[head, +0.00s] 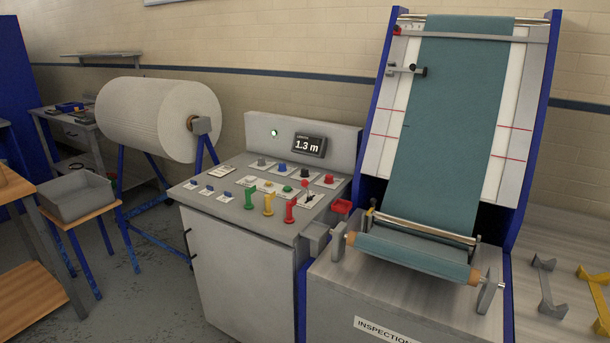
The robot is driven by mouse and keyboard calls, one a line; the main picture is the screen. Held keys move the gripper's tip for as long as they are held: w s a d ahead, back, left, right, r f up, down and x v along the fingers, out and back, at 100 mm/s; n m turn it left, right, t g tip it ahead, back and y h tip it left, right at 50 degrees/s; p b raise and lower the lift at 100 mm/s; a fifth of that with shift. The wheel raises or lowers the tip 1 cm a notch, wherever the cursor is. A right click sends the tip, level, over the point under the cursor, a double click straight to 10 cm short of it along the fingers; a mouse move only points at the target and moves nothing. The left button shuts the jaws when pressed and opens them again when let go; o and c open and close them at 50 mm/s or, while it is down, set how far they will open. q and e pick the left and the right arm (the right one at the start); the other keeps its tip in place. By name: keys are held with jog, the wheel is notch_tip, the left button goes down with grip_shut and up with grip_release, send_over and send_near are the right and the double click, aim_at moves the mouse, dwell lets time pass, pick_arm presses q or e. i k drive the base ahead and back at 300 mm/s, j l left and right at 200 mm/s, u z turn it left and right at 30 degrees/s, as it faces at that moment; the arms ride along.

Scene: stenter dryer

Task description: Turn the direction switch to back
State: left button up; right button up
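The grey control console (240,268) stands in the middle of the head view. Its sloped top carries knobs, small blue switches and coloured levers. A small dark switch on a white plate (309,199) sits at the right of the panel, near the red lever; it may be the direction switch, but its label is too small to read and its setting cannot be told. A display (309,146) at the back reads 1.3 m. Neither of my grippers is in view.
The inspection frame (378,100) with teal cloth (455,110) stands right of the console. A white fabric roll (160,115) on a blue stand is behind left. A grey bin (75,197) sits on a stool at left. Floor (150,290) shows clear left of the console.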

aim_at(304, 173)
jog(key=i+j+z, duration=0.1)
jog(key=z, duration=0.7)
jog(key=i+j+z, duration=0.15)
jog(key=j+z, duration=0.25)
jog(key=j, duration=0.15)
jog(key=j+z, duration=0.35)
jog(key=j, duration=0.25)
jog(key=j+z, duration=0.4)
jog(key=j, duration=0.2)
